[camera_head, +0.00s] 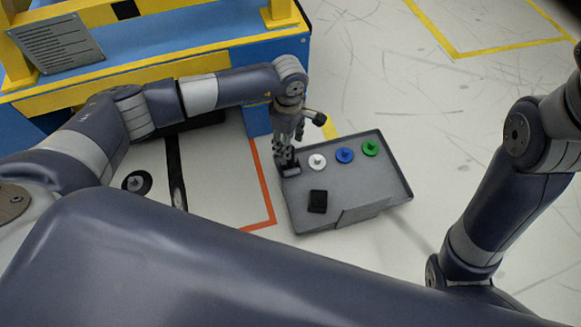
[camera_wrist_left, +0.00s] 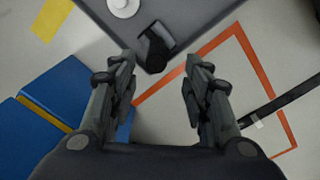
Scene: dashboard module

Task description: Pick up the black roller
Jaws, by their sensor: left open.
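The black roller (camera_wrist_left: 155,48) is a short dark cylinder beside a small grey block at the corner of the grey tray (camera_wrist_left: 203,30) in the left wrist view. In the head view this tray (camera_head: 352,218) lies right of centre, and the roller is mostly hidden by my left gripper (camera_head: 284,160). That gripper points down over the tray's left corner, beside the small grey block (camera_head: 292,171). In the left wrist view my left gripper (camera_wrist_left: 160,62) is open, with the roller seen between its fingertips. Contact cannot be told. My right gripper is out of view.
White (camera_head: 317,161), blue (camera_head: 344,155) and green (camera_head: 370,148) knobbed discs and a black square block (camera_head: 318,201) sit in the tray. A blue and yellow structure (camera_head: 160,60) stands behind. A black disc (camera_head: 137,183) lies at left. Floor right of the tray is clear.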

